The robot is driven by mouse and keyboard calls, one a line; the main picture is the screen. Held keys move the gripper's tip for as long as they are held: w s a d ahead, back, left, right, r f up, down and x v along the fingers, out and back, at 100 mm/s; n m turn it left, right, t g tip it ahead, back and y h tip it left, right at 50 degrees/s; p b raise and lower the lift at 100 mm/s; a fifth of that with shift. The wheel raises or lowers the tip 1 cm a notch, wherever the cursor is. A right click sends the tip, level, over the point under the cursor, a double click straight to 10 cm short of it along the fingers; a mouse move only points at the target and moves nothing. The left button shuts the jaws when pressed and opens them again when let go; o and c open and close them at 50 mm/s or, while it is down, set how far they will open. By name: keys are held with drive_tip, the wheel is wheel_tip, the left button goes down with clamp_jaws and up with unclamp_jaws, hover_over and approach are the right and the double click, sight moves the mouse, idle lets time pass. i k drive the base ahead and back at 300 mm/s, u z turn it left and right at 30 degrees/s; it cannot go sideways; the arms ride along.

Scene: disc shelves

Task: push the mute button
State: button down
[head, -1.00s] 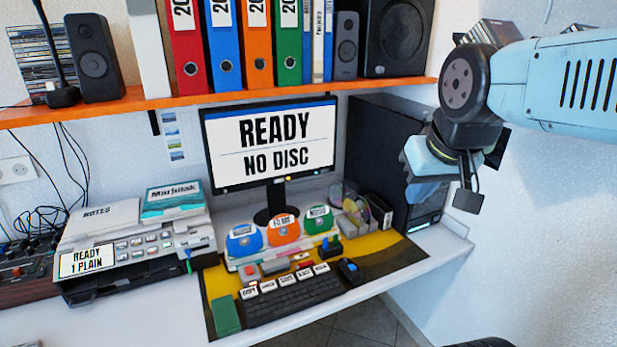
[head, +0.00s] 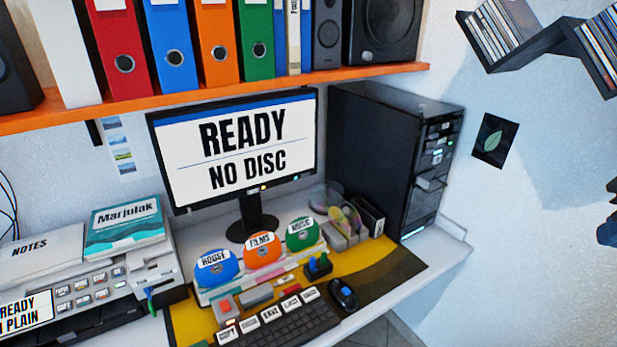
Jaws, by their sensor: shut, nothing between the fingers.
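The labelled keys in the keyboard's (head: 290,332) back row are small, and I cannot read a mute label on any of them. The monitor (head: 235,145) shows "READY" and "NO DISC" and has small lit buttons (head: 264,187) along its lower edge, too small to read. The printer (head: 110,290) at the left has several labelled buttons, none legible as mute. Only a dark sliver of my gripper (head: 609,228) shows at the right edge. It is shut and empty, well right of the desk things and touching nothing. Most of it is out of frame.
A mouse (head: 343,295) lies right of the keyboard. A black computer tower (head: 390,150) stands at the right. An orange shelf (head: 220,96) with binders and speakers hangs above.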

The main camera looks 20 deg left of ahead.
sight(256, 190)
drive_tip(key=z, duration=0.1)
drive_tip(key=k, duration=1)
drive_tip(key=u, duration=1.3)
drive_tip(key=i, duration=1)
